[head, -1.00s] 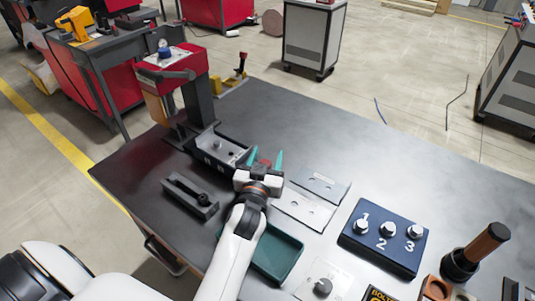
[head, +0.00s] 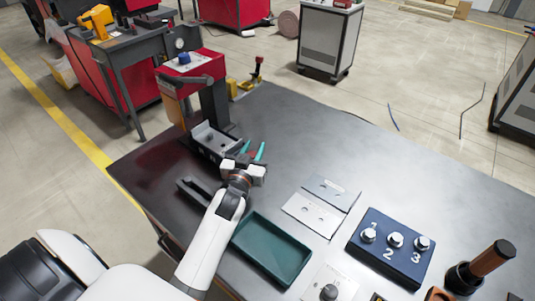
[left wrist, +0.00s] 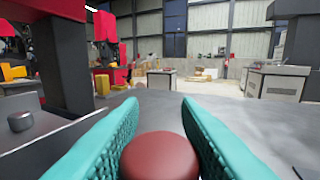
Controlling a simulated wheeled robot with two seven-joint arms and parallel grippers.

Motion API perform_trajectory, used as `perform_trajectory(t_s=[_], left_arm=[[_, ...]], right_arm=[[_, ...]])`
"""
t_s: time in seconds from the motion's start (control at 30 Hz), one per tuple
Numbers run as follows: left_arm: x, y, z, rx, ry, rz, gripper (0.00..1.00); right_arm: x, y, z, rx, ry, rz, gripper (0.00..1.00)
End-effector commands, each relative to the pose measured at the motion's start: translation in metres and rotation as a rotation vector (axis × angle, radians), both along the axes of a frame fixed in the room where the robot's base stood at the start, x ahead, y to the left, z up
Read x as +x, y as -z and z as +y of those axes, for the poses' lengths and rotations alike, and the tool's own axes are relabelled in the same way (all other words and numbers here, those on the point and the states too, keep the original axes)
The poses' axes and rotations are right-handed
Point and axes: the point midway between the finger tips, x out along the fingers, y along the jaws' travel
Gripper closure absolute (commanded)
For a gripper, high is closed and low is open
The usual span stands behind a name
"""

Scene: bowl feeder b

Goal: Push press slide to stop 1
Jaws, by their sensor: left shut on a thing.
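The press (head: 192,75) stands at the table's far left corner, with a red head on a dark column. Its grey slide (head: 212,138) sits low at the foot of the press, partly under the head. My left gripper (head: 253,151) is at the slide's near right end, its teal fingers on either side of a dark red round knob. The knob (left wrist: 160,157) fills the space between the fingers in the left wrist view. The slide's stop marks cannot be made out. My right gripper is not in view.
A dark slotted block (head: 195,190) lies left of my forearm. A green tray (head: 272,250) lies right of it. The table's far middle is clear.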

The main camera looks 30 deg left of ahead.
Motion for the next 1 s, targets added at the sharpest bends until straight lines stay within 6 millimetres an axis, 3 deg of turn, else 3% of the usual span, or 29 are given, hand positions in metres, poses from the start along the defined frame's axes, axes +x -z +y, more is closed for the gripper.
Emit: perform_trajectory(t_s=[0.3,0.33,0.47,0.77,1.0], left_arm=[[0.001,0.001,0.002,-0.004,0.000,0.002,1.00],[0.001,0.001,0.002,-0.003,0.001,0.001,0.67],[0.001,0.001,0.002,-0.003,0.001,0.001,0.48],[-0.001,0.001,0.001,-0.003,0.001,0.000,0.48],[-0.035,0.003,-0.007,-0.004,0.000,0.003,0.48]], right_arm=[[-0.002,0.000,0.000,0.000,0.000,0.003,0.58],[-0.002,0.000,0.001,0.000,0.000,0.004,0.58],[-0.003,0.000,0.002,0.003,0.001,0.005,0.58],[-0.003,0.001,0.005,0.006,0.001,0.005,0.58],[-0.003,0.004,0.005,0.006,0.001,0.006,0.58]])
